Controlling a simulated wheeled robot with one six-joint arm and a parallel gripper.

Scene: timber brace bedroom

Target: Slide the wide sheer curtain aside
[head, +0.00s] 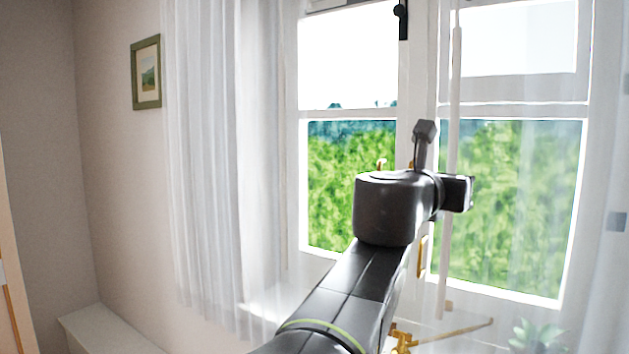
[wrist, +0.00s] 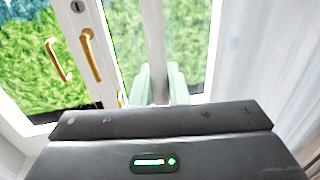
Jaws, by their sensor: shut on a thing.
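The wide sheer curtain (head: 510,190) hangs thin and see-through across the right window pane and on to the right edge in the head view. A long white wand (head: 455,90) hangs straight down along its left edge. In the wrist view the wand (wrist: 155,40) stands upright between the pale green fingers of my gripper (wrist: 159,84), which is shut on it. In the head view my arm hides the fingers. A second white curtain (head: 205,150) hangs gathered in folds left of the window.
The window (head: 350,114) has brass handles, which show in the wrist view (wrist: 90,55). A brass object with a long rod (head: 405,338) and a green plant (head: 537,335) are low at the right. A framed picture (head: 146,72) hangs on the left wall.

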